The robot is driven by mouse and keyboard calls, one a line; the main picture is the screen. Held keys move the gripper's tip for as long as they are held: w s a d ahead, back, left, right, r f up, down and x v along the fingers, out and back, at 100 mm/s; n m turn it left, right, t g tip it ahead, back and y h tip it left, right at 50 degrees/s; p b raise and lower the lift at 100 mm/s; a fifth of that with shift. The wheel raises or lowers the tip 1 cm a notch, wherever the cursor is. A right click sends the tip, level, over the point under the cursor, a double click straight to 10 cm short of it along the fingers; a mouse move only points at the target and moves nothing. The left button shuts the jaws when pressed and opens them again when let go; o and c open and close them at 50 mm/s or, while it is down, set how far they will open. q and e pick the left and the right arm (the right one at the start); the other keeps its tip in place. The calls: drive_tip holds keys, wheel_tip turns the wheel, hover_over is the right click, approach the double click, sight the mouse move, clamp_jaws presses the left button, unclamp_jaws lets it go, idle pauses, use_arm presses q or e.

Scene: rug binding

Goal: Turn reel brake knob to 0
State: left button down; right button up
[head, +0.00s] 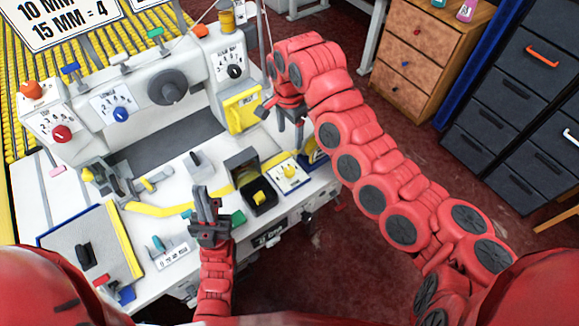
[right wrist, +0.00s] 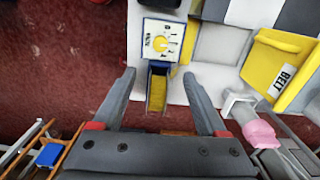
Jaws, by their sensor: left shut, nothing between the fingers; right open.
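A white dial plate (head: 280,181) with a yellow knob (head: 289,170) sits at the right front of the machine. The right wrist view shows a white dial plate (right wrist: 152,29) with a yellow knob (right wrist: 160,43) too; its label is too small to read. Other dials have a red knob (head: 61,133), a blue knob (head: 121,115) and a black knob (head: 235,71); I cannot tell for certain which is the reel brake. My right gripper (head: 283,112) is open and empty, above and apart from the yellow knob. My left gripper (head: 207,205) is shut and empty above the front edge.
A yellow belt cover (head: 243,109) stands behind my right gripper; it also shows in the right wrist view (right wrist: 272,62). A dark open box (head: 259,205) with a yellow piece stands left of the dial plate. A wooden drawer unit (head: 420,50) and dark cabinets (head: 510,115) stand right.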

sight(290, 170)
wheel_tip(290, 170, down, 16)
drive_tip(key=p, duration=0.4)
drive_tip(key=shift+f, duration=0.65)
drive_tip(key=shift+c, duration=0.2)
clamp_jaws()
